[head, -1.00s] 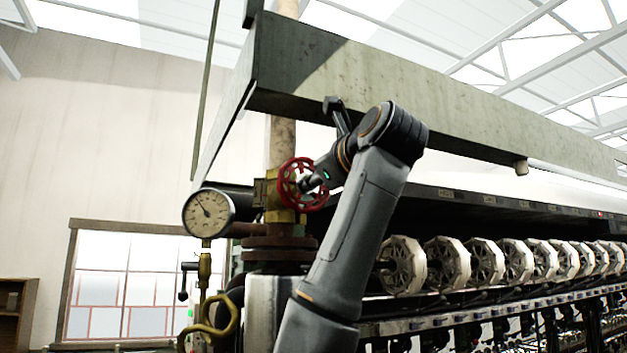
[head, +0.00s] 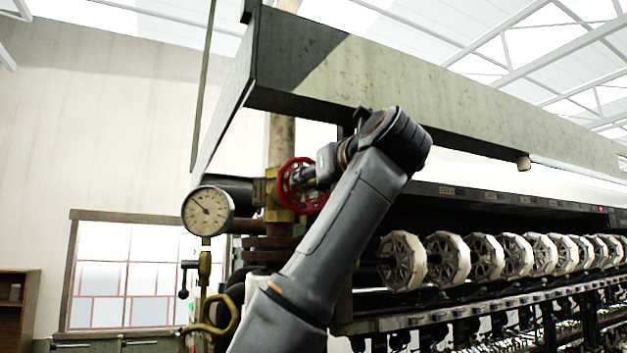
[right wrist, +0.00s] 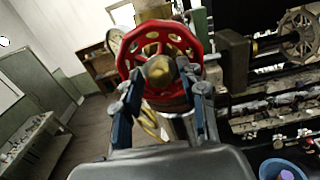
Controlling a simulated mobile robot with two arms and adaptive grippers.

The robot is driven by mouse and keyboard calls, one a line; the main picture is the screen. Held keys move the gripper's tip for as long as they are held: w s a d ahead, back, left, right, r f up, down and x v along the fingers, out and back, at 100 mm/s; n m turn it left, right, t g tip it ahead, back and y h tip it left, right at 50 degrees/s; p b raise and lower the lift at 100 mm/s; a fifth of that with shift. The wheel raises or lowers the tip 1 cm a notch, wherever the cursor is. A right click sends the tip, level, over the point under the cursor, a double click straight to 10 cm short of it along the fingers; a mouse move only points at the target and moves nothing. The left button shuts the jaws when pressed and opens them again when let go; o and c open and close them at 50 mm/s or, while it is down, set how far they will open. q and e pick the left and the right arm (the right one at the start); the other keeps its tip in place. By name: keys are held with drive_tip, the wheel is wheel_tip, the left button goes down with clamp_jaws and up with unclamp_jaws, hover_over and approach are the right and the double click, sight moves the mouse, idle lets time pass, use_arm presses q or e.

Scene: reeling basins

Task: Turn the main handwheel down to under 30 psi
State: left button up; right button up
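The red main handwheel (head: 283,186) is on a brass valve on the vertical pipe, left of centre in the head view. It also shows in the right wrist view (right wrist: 127,58), with a brass hub (right wrist: 160,71) at its middle. My right gripper (head: 303,177) is at the wheel's front face. In the right wrist view its two fingers (right wrist: 163,86) are spread on either side of the hub; firm contact cannot be told. The round pressure gauge (head: 208,211) is left of the valve, needle toward the upper left, figures too small to read. My left gripper is out of view.
A long overhead beam (head: 420,95) runs above my arm. A row of pale reels (head: 447,259) lies to the right. A blue basin (right wrist: 283,169) is at lower right in the wrist view.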

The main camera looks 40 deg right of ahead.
drive_tip(key=shift+s, duration=0.1)
drive_tip(key=shift+s+a, duration=0.15)
drive_tip(key=shift+s, duration=0.2)
drive_tip(key=b+v, duration=0.1)
drive_tip(key=v, duration=0.5)
drive_tip(key=shift+b, duration=0.4)
